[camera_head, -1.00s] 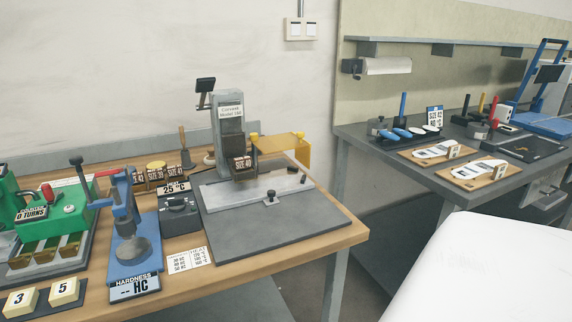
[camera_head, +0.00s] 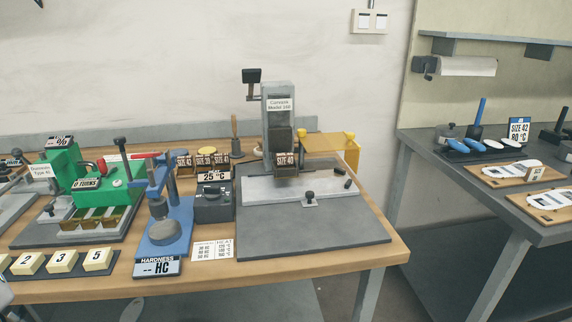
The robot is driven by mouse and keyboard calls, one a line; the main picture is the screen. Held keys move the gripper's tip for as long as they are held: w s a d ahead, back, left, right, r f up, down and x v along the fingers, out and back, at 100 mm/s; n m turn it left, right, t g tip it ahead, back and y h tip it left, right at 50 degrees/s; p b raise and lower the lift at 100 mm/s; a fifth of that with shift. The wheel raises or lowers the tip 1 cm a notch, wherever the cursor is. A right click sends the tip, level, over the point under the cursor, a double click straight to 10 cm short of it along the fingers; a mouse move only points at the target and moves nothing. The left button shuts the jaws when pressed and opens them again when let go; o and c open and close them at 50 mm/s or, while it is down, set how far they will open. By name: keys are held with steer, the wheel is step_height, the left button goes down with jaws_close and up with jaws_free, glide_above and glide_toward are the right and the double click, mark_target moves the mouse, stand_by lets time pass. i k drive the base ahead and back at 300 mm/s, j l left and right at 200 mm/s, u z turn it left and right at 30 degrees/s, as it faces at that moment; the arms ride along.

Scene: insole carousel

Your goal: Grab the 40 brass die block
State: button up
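A dark brown block labelled SIZE 40 (camera_head: 286,162) sits under the head of the grey press (camera_head: 279,108), above the press's light metal bed. The brass colour is hard to make out. Several similar blocks with SIZE labels (camera_head: 203,160) stand in a row on the table left of the press; their numbers are too small to read surely. My gripper is not in view.
A dark control box (camera_head: 213,202) and a blue hardness tester (camera_head: 165,215) stand to the left on the wooden table (camera_head: 340,273). A grey bench (camera_head: 487,207) stands at the right, across a gap.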

mark_target(282, 160)
steer(key=i+l+u, duration=0.25)
steer(key=l, duration=0.25)
steer(key=l+u, duration=0.2)
steer(key=l, duration=0.25)
steer(key=i+l+u, duration=0.1)
steer(key=l+u, duration=0.15)
steer(key=l, duration=0.25)
steer(key=i+l+u, duration=0.15)
steer(key=l, duration=0.25)
steer(key=i+l+u, duration=0.2)
steer(key=l, duration=0.2)
steer(key=i, duration=0.15)
